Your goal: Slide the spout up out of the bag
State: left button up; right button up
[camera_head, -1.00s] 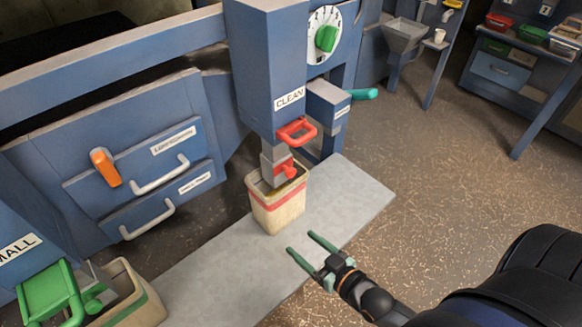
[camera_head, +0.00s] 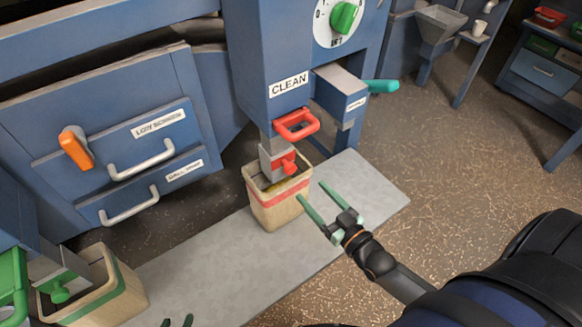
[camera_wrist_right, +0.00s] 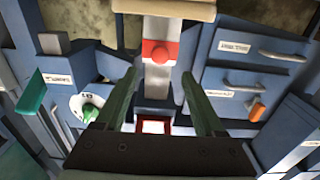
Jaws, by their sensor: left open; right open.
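The grey spout (camera_head: 273,160) with a red knob (camera_head: 289,166) hangs under the blue CLEAN housing (camera_head: 262,60). Its lower end is inside the mouth of the tan bag (camera_head: 280,211) with a red band, so that end is hidden. My right gripper (camera_head: 311,190) is open and empty, in front of the bag and to its right. In the right wrist view the spout (camera_wrist_right: 155,88) and knob (camera_wrist_right: 160,52) show between the spread fingers (camera_wrist_right: 159,76), apart from them. The tips of my left gripper (camera_head: 177,321) show at the bottom edge, apart and empty.
A red handle (camera_head: 297,124) sits above the spout. A teal handle (camera_head: 381,86) sticks out right of the housing. A second bag (camera_head: 108,290) with a green band stands at the lower left under a green-knobbed spout. The grey floor slab (camera_head: 352,190) is clear right of the bag.

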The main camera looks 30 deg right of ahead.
aim_at(292, 171)
jog(key=w, duration=0.3)
jog(key=w+a+b, duration=0.1)
jog(key=w, duration=0.6)
jog(key=shift+w+a, duration=0.25)
jog(key=shift+w, duration=0.05)
grip_shut()
dwell(1.0)
